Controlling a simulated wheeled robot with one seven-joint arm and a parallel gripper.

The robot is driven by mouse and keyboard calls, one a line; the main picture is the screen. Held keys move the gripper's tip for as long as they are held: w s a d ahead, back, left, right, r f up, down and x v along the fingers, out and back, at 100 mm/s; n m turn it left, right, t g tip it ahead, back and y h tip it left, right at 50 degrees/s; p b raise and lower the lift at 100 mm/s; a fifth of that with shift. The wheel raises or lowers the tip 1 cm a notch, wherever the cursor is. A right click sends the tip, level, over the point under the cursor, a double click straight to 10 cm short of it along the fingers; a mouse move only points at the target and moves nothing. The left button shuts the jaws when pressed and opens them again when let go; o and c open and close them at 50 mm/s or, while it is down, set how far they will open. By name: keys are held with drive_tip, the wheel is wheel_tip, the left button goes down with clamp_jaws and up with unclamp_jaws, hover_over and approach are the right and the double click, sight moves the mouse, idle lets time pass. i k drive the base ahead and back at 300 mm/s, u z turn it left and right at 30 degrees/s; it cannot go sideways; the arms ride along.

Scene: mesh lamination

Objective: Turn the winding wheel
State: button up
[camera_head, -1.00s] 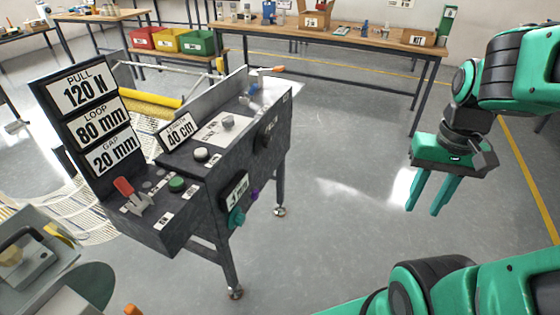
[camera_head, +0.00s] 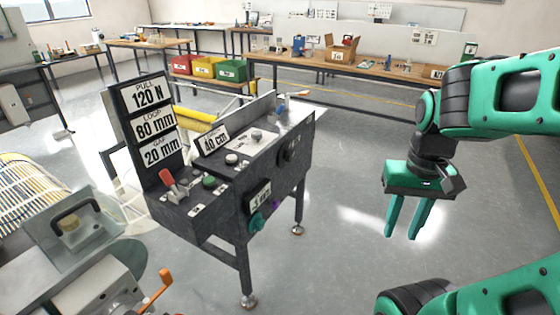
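My gripper (camera_head: 402,236) hangs at the right with its two green fingers pointing down and apart. It is open and empty, over bare floor and clear of everything. A grey machine part with a rounded disc (camera_head: 115,272) fills the lower left corner. The dark control stand (camera_head: 214,222) is between this part and my gripper.
A mesh roll (camera_head: 35,195) lies at the left. A workbench (camera_head: 360,72) and colored bins (camera_head: 205,68) stand behind. Floor is free right of the stand.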

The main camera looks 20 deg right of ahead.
sight(290, 156)
drive_tip(key=u, duration=0.05)
drive_tip(key=i, duration=1)
drive_tip(key=z, duration=0.05)
